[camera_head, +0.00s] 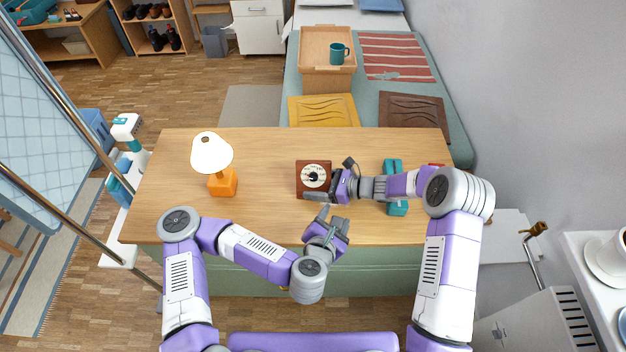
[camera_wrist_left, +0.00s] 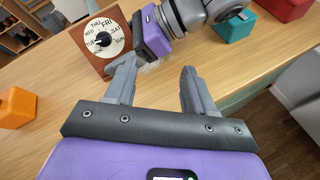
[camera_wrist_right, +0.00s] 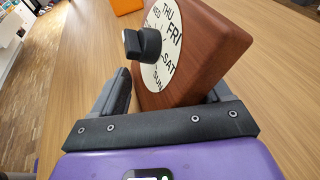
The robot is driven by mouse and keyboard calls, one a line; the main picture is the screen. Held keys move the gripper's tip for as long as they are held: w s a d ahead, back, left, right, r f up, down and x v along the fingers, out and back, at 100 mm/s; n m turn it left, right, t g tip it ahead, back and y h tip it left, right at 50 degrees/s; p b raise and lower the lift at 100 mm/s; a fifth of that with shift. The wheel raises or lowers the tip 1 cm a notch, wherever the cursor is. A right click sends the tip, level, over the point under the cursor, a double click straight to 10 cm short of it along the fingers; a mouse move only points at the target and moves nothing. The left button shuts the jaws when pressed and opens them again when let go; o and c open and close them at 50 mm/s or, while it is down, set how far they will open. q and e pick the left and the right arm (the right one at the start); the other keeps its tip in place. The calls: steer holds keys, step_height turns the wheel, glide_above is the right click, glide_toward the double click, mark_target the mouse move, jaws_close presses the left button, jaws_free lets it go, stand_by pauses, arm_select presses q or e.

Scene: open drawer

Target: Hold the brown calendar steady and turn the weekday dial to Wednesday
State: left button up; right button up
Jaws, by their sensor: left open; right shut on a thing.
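The brown calendar (camera_head: 301,188) stands on the desk. Its white weekday dial (camera_wrist_left: 108,28) carries a black knob (camera_wrist_right: 148,44); THU, FRI, SAT and SUN are legible in the right wrist view. I cannot tell for sure which day the knob points to. My right gripper (camera_head: 328,189) is shut on the calendar's lower right part, one finger in front and one behind. My left gripper (camera_head: 335,217) is open and empty, in front of the calendar and a little to its right, apart from it. Its two spread fingers show in the left wrist view (camera_wrist_left: 158,78).
An orange lamp (camera_head: 222,183) with a white shade stands left on the wooden desk (camera_head: 265,215). A teal box (camera_head: 397,208) lies to the right beneath my right forearm, with a red thing (camera_head: 436,166) beyond. The desk between lamp and calendar is clear.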

mark_target(313, 178)
arm_select(q)
steer(key=w+a+r+n+t+y, duration=0.1)
steer(key=w+a+r+n+y, duration=0.15)
steer(key=a+n, duration=0.35)
steer(key=shift+y, duration=0.35)
steer(key=x, duration=1.1)
steer(key=shift+w+r, duration=0.2)
steer(key=shift+w, duration=0.05)
arm_select(e)
steer(key=shift+f, duration=0.1)
arm_select(q)
jaws_close()
